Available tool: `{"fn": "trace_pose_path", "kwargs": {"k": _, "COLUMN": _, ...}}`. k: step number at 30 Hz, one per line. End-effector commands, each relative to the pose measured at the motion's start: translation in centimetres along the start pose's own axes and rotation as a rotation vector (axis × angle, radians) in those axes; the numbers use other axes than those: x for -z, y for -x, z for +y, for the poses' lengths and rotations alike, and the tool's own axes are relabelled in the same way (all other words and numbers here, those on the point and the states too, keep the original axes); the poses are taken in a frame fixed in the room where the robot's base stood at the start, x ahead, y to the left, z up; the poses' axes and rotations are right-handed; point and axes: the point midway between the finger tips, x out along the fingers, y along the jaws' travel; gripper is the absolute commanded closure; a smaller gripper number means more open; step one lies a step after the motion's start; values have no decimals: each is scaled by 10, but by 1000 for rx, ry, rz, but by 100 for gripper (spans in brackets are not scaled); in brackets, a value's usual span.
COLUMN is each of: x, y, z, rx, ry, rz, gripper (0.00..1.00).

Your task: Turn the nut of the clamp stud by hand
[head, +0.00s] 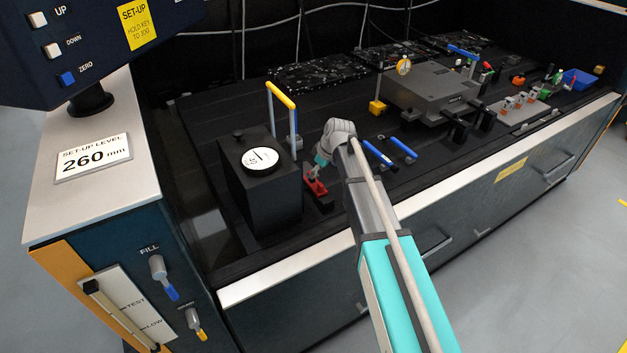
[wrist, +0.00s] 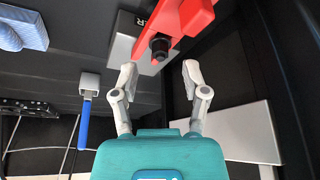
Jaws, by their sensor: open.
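The red clamp (head: 316,188) sits low beside the black block on the table in the head view. In the wrist view the red clamp (wrist: 184,20) reaches in from the top, with a dark stud and nut (wrist: 159,47) at its near end. My gripper (wrist: 160,72) is open and empty, its two grey fingers spread to the left and right of the nut. The nut lies a little beyond the fingertips in the picture, and I see no contact. In the head view my arm hides most of my gripper (head: 317,166), and the nut is too small to make out.
A black block (head: 285,205) with a white dial (head: 260,160) stands left of the clamp. Blue-handled parts (head: 378,153) lie to the right. A yellow-topped handle (head: 281,95) rises behind. In the wrist view a blue handle (wrist: 83,122) hangs at left.

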Motion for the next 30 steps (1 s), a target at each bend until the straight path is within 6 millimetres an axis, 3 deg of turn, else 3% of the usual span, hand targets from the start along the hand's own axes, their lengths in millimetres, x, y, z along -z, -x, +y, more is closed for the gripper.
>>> {"fn": "trace_pose_path", "kwargs": {"k": 9, "x": 0, "y": -24, "z": 0, "rx": 0, "ry": 1, "rz": 0, "gripper": 41}}
{"fn": "trace_pose_path", "kwargs": {"k": 25, "x": 1, "y": -28, "z": -1, "rx": 0, "ry": 1, "rz": 0, "gripper": 41}}
{"fn": "trace_pose_path", "kwargs": {"k": 30, "x": 1, "y": -29, "z": -1, "rx": 0, "ry": 1, "rz": 0, "gripper": 73}}
